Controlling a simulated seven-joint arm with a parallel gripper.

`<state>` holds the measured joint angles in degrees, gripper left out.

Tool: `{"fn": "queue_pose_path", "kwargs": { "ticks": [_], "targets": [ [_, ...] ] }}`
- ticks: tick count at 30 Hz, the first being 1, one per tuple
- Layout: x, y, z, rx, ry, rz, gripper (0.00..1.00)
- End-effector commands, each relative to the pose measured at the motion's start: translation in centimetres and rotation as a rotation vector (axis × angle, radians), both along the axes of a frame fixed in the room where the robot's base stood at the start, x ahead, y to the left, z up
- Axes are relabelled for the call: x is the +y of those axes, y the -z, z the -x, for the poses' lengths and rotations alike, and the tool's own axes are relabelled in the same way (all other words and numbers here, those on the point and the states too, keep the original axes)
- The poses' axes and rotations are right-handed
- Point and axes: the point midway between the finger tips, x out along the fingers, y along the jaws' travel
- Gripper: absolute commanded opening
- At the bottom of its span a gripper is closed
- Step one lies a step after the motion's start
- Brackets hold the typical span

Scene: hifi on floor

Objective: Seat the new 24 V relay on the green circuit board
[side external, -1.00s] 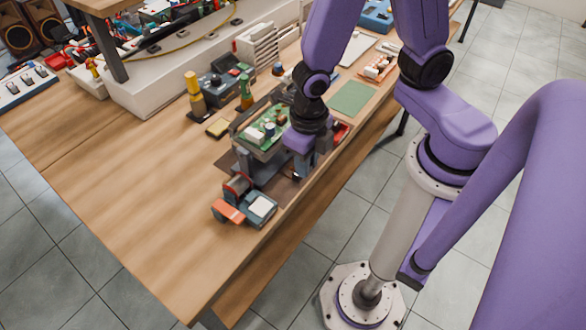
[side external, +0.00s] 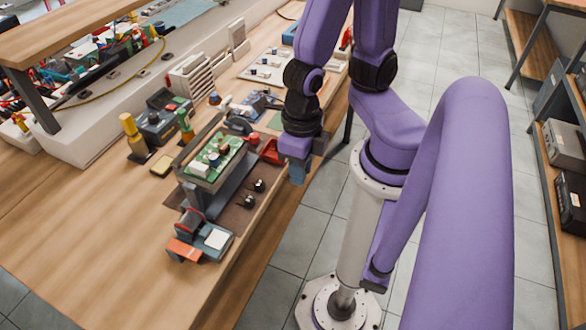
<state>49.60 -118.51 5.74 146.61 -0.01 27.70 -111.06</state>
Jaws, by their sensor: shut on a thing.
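The green circuit board (side external: 228,158) sits in a grey raised holder (side external: 223,189) on the bench. It carries a white block (side external: 199,170) and several small dark, blue and green parts. My gripper (side external: 297,177) points down at the bench's front edge, to the right of the board and clear of it. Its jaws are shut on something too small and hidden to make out. I cannot tell the new relay apart in this view. Two small black parts (side external: 259,185) (side external: 246,201) lie on the brown mat (side external: 230,222) in front of the holder.
A red bin (side external: 271,151) stands between the board and my gripper. A grey and orange device (side external: 200,240) is at the near end. A yellow-topped tool (side external: 132,135) and a dark instrument (side external: 164,118) stand behind. The bench at near left is clear.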

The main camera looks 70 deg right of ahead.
Motion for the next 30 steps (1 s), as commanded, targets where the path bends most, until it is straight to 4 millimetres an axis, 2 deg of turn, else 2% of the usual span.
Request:
{"fn": "queue_pose_path", "kwargs": {
  "ticks": [5, 14, 24, 30],
  "targets": [
    [0.1, -0.1, -1.6, -0.001, 0.005, -0.001, 0.0],
    [-0.4, -0.3, -7.8, -0.001, 0.009, -0.001, 0.0],
    [-3.2, -0.4, -15.0, 0.0, 0.008, -0.001, 0.0],
    [-5.6, -0.5, -18.3, 0.0, 0.006, -0.001, 0.0]
  ]
}}
